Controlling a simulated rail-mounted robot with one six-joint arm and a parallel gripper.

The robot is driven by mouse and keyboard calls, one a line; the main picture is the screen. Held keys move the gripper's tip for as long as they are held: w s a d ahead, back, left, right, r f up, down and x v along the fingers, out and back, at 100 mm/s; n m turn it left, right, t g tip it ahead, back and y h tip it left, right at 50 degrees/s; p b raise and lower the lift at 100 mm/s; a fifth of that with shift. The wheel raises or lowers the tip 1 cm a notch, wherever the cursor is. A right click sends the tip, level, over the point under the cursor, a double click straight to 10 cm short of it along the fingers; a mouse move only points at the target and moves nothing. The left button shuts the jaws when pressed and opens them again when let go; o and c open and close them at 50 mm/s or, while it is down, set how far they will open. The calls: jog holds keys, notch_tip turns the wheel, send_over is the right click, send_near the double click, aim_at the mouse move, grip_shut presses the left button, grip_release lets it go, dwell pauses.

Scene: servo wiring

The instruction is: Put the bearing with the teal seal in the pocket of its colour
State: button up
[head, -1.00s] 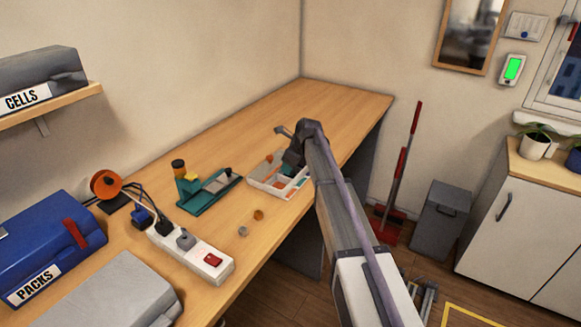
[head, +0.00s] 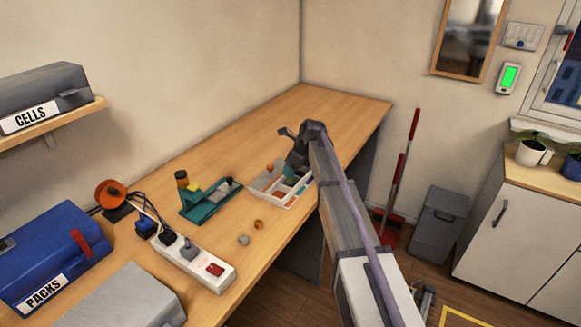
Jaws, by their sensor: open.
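The white tray (head: 257,188) with coloured pockets, orange, red and blue among them, sits near the front edge of the workbench. My gripper (head: 293,165) is over the tray's back part, its jaws open; the wrist and arm hide part of them and of the tray. A small teal spot (head: 284,169) shows by the jaws; I cannot tell whether it is the teal-sealed bearing or a pocket colour. A small orange-brown part (head: 259,224) and a small grey part (head: 244,240) lie on the bench in front of the tray, too small to identify.
A teal fixture (head: 212,204) with a yellow block and a dark-topped cylinder stands left of the tray. A white power strip (head: 195,261), an orange cable reel (head: 109,193) and a blue PACKS box (head: 45,250) are further left. The bench's back right is clear.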

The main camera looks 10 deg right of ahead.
jog(key=p+v, duration=0.6)
jog(key=v, duration=0.3)
jog(key=s+a+f+n+g+h, duration=0.1)
jog(key=s+a+n, duration=0.1)
jog(key=s+n, duration=1.1)
jog(key=s+a+f+n+g+h, duration=0.1)
jog(key=s+n+g+h, duration=0.1)
jog(key=s+n, duration=1.1)
jog(key=s, duration=0.8)
jog(key=shift+s+a+n, duration=0.3)
jog(key=shift+a, duration=0.1)
